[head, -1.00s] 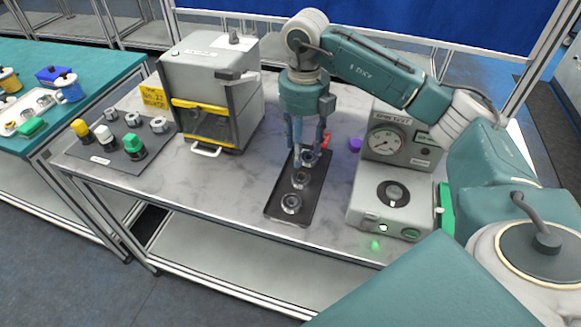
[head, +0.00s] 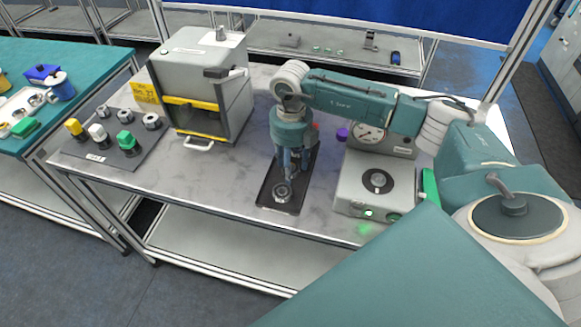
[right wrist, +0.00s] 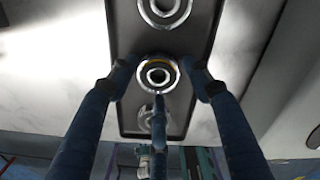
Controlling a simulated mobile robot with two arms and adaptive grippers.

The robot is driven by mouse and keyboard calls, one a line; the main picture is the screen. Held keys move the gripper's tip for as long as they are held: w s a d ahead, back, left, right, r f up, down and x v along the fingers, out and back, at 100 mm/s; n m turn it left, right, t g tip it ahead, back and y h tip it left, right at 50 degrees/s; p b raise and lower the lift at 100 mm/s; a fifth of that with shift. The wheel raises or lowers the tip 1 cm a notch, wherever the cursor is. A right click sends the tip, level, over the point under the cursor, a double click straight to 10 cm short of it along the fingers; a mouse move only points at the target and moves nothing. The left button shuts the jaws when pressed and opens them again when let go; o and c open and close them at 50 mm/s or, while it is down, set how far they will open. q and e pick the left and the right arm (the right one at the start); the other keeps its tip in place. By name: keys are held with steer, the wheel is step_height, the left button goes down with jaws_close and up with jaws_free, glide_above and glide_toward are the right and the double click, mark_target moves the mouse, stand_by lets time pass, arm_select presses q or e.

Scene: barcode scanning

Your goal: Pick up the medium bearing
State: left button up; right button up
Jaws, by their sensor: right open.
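A dark tray (head: 267,196) on the table holds three ring-shaped metal bearings in a row. The middle one, the medium bearing (right wrist: 149,80), shows in the right wrist view as a bright ring with a dark centre. In the head view my gripper hides it. Another bearing (head: 282,192) shows at the tray's near end. My right gripper (head: 289,172) points down over the tray; it also shows in the right wrist view (right wrist: 160,84). Its fingers are spread open around the middle bearing, and I cannot tell if they touch it. My left gripper is not in view.
A grey dial tester (head: 352,190) with a green light stands right of the tray. A grey box with a yellow-edged window (head: 190,118) stands to the left. A dark mat (head: 90,153) holds several coloured parts. The tabletop before the box is clear.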

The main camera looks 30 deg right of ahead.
steer(key=shift+c, duration=0.3)
steer(key=c, duration=1)
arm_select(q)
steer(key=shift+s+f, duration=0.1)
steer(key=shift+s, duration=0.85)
arm_select(e)
steer(key=shift+o, duration=0.2)
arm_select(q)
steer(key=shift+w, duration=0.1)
arm_select(e)
steer(key=shift+r, duration=0.1)
